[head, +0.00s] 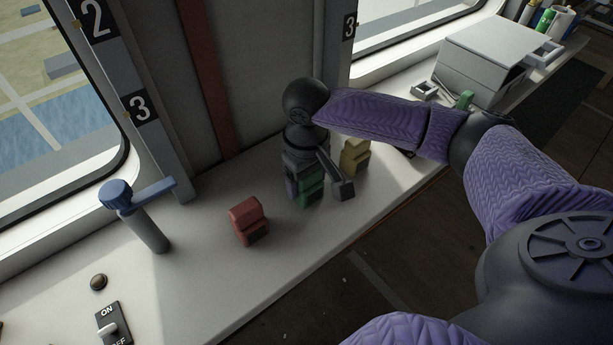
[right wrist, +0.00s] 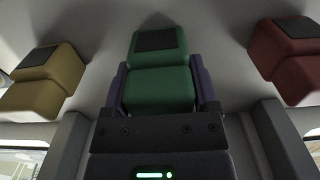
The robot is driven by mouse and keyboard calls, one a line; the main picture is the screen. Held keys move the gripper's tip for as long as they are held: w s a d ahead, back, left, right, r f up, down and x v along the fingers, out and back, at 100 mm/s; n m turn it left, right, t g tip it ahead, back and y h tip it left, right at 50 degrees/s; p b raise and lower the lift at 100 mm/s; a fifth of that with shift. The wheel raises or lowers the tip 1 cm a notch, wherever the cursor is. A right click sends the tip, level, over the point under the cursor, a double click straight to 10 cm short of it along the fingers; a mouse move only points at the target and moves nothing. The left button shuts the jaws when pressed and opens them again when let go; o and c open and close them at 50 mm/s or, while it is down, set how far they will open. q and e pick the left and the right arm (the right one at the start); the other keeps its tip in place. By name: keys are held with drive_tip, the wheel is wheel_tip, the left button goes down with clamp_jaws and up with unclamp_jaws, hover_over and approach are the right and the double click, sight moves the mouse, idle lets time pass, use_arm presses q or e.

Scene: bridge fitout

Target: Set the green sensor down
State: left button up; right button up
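The green sensor (head: 309,188) is a small stepped block with a dark panel, low over or on the white ledge (head: 205,290). I cannot tell whether its base touches the ledge. My right gripper (head: 298,180) comes down over it from above. In the right wrist view the green sensor (right wrist: 160,80) sits between the two purple fingers of the right gripper (right wrist: 160,95), which are against its sides. The gripper hides part of the sensor in the head view. My left gripper is not in view.
A red block (head: 248,220) stands left of the green sensor and a yellow block (head: 354,157) to its right. A blue-topped lever post (head: 140,215), a round knob (head: 98,282) and an ON/OFF switch (head: 113,325) are farther left. A grey box (head: 488,60) stands at the back right.

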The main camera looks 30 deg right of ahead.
drive_tip(key=shift+o, duration=1.2)
drive_tip(key=shift+r, duration=0.1)
wheel_tip(320, 180, up, 12)
drive_tip(key=p, duration=0.4)
drive_tip(key=shift+f+p, duration=0.2)
drive_tip(key=shift+p, duration=0.2)
drive_tip(key=shift+r, duration=0.3)
drive_tip(key=shift+f, duration=0.1)
